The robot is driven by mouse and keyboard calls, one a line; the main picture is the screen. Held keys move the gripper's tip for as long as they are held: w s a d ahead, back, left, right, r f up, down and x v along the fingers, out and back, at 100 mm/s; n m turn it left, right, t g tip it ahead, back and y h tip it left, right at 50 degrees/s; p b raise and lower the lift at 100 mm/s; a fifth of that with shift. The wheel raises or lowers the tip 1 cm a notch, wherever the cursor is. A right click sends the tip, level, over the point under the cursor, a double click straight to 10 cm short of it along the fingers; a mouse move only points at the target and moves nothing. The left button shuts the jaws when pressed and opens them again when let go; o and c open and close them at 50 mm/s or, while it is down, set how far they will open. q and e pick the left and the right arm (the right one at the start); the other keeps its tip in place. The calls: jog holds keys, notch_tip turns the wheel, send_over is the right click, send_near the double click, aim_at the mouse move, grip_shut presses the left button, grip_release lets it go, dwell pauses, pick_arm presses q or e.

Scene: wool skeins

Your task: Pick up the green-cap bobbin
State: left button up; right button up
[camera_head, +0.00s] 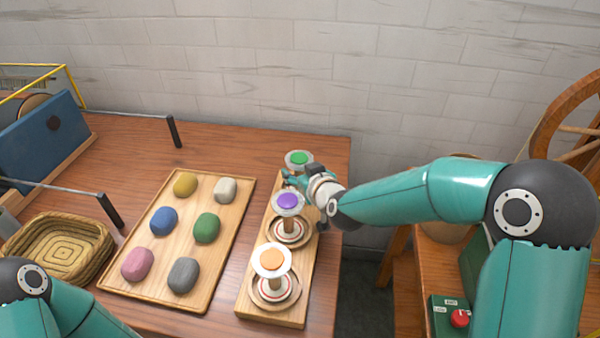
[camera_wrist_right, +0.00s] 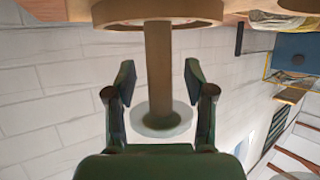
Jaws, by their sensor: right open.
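The green-cap bobbin (camera_head: 299,158) stands upright at the far end of a wooden board, its lower part hidden behind my right gripper (camera_head: 291,178) in the head view. In the right wrist view, which looks upside down, a bobbin post (camera_wrist_right: 158,65) stands between the two open fingers of my right gripper (camera_wrist_right: 158,82), with a gap on each side. My left gripper is out of view; only part of my left arm shows at the lower left.
The purple-cap bobbin (camera_head: 288,202) and orange-cap bobbin (camera_head: 271,260) stand nearer on the same board (camera_head: 309,252). A tray (camera_head: 228,238) of several coloured skeins lies left of it. A basket (camera_head: 62,247) is farther left. The table's right edge is close to the board.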

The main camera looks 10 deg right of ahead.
jog(key=shift+w, duration=0.1)
jog(key=shift+c, duration=0.2)
grip_shut()
